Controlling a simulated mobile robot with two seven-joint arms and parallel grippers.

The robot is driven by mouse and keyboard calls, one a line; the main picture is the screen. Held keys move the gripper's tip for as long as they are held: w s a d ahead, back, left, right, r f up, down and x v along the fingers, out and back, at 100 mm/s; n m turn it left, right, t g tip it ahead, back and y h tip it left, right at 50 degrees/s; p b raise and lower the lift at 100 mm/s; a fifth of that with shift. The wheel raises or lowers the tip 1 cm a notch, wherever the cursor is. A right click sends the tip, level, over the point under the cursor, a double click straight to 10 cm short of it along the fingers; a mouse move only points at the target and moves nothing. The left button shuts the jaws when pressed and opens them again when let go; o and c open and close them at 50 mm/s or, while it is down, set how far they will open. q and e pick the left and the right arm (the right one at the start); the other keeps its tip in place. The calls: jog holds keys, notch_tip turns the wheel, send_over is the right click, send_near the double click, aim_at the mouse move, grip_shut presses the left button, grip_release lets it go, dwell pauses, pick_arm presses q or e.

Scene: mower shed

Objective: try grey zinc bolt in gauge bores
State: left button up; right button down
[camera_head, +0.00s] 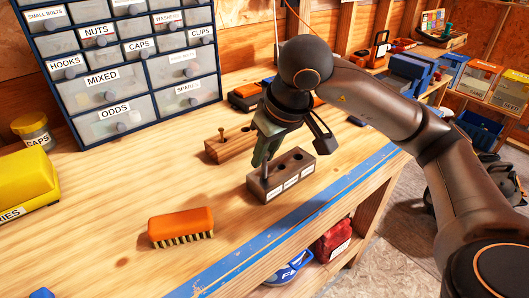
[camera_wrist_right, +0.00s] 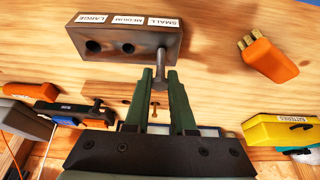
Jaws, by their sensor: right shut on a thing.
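In the right wrist view the block (camera_wrist_right: 122,38) shows open large and medium bores, with labels reading small, medium and large. My right gripper (camera_head: 264,158) is over the block's left end, shut on the grey zinc bolt (camera_wrist_right: 161,60). The bolt is upright and its lower end meets the block at the small bore. I cannot tell how deep it sits. My left gripper is out of view.
A lighter wooden block (camera_head: 229,149) with a brass-coloured bolt (camera_head: 221,133) stands just behind. An orange brush (camera_head: 180,226) lies at front left. A drawer cabinet (camera_head: 125,60) stands at the back. The bench between brush and gauge block is clear.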

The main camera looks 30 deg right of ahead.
jog(key=shift+r+p, duration=2)
jog(key=shift+r, duration=0.85)
jog(key=d+p, duration=0.1)
jog(key=p, duration=0.1)
jog(key=d+p, duration=0.3)
jog(key=p, duration=0.1)
jog(key=shift+w+d+r, duration=0.2)
jog(key=shift+w+d, duration=0.05)
jog(key=shift+d, duration=0.05)
jog(key=b, duration=0.6)
send_over(277, 163)
jog(key=s, duration=0.2)
jog(key=f, duration=0.5)
jog(key=shift+w+f, duration=0.25)
jog(key=shift+f, duration=0.1)
jog(key=shift+f+b, duration=1.55)
jog(key=shift+f, duration=0.15)
jog(key=c, duration=0.7)
grip_release()
jog(key=shift+r, duration=0.15)
